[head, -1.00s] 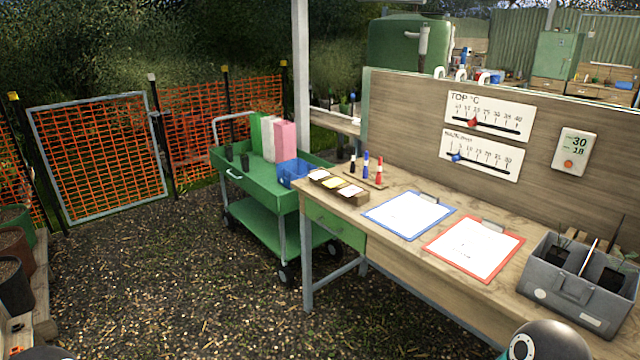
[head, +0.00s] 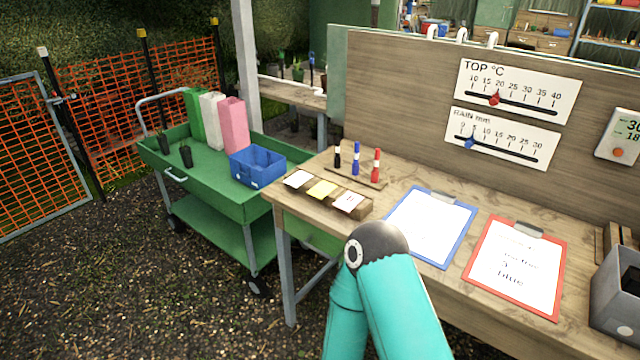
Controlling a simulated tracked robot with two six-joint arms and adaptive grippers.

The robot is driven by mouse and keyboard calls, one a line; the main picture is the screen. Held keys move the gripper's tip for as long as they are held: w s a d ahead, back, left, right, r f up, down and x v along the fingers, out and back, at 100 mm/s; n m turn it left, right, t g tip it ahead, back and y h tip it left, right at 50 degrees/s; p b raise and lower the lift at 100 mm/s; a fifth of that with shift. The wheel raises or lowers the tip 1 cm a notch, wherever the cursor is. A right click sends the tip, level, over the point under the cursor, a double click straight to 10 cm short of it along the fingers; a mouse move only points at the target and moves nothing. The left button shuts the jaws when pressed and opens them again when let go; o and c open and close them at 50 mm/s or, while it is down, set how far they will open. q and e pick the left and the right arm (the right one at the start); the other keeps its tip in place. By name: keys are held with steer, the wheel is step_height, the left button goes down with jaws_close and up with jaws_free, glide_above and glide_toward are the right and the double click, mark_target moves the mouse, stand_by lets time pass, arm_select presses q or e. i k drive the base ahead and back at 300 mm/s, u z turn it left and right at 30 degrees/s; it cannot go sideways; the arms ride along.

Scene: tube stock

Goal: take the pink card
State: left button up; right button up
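A wooden card holder (head: 322,206) stands at the left front of the bench, with three cards in its slots. The left card (head: 298,179) looks white, the middle card (head: 322,189) is yellow, and the right card (head: 349,202) is pale with a faint pinkish look and small dark marks. No card is clearly pink; the right one comes closest. A teal link of my own arm rises from the bottom middle, just in front of the holder's right end. Neither of my grippers shows.
Blue and red clipboards (head: 474,212) (head: 562,305) lie on the bench. Black, blue and red markers (head: 355,160) stand behind the holder. A green cart (head: 222,207) on the left carries green, white and pink bins (head: 234,128) and a blue box (head: 257,167). A grey planter (head: 612,300) is at right.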

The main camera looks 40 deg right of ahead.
mark_target(347, 203)
steer(key=z, duration=0.45)
steer(key=i, duration=1.2)
steer(key=z, duration=0.75)
steer(key=k, duration=0.7)
steer(key=z, duration=0.2)
steer(key=i, duration=0.75)
steer(key=u, duration=0.05)
